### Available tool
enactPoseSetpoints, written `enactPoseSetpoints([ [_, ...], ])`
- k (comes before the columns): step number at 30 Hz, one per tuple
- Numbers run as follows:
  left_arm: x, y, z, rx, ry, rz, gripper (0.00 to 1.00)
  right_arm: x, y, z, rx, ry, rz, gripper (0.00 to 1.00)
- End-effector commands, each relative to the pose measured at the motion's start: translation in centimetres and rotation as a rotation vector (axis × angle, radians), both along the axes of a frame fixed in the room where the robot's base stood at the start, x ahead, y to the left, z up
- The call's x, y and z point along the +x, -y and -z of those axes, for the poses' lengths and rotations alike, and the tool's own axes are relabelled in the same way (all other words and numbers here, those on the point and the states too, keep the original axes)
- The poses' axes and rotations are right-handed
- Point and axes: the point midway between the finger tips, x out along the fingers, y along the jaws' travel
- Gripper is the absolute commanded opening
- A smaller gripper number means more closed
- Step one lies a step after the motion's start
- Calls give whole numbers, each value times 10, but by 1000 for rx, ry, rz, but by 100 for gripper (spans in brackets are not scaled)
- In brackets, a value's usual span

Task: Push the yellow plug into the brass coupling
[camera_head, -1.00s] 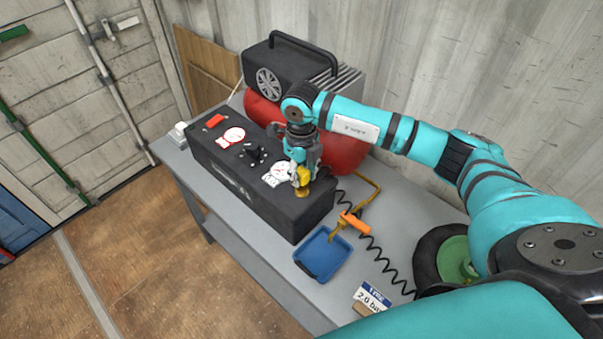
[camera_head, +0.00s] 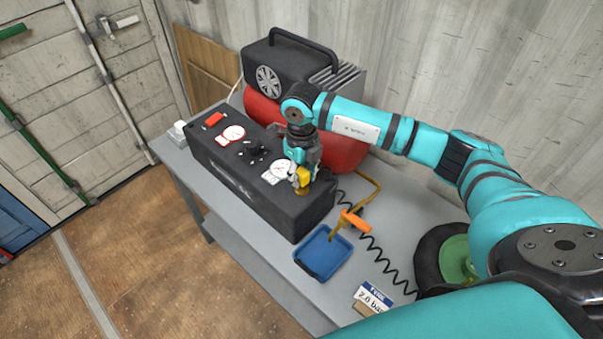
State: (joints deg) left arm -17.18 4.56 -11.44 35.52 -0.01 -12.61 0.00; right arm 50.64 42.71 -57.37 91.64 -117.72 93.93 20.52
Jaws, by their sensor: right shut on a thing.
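My right gripper (camera_head: 301,178) points down over the right end of the black control box (camera_head: 245,192). It is shut on the yellow plug (camera_head: 304,174), which shows as a small yellow patch between and beside the fingers. The brass coupling (camera_head: 301,191) shows as a small gold piece on the box top right under the plug. The plug is upright or nearly so and looks to be at the coupling; how deep it sits is hidden by the fingers. My left gripper is not in view.
A red and black compressor (camera_head: 290,75) stands behind the box. A blue tray (camera_head: 322,254), an orange-handled tool (camera_head: 355,221), a coiled black hose (camera_head: 385,255), a sign card (camera_head: 373,297) and a wheel (camera_head: 450,258) lie on the grey table (camera_head: 418,196).

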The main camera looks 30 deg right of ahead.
Motion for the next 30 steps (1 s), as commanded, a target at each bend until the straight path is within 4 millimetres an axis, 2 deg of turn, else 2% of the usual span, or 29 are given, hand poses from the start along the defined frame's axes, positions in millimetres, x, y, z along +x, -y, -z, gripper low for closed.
enactPoseSetpoints([
  [1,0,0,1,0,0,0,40,0,0,0,0,1,0,31],
  [7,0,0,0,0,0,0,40,0,0,0,0,0,0,56],
  [17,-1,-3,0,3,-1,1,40,0,0,-4,-1,1,0,56],
  [20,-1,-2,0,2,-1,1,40,1,0,-16,0,3,0,56],
  [30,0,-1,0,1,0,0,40,1,0,-87,-1,4,0,56],
])
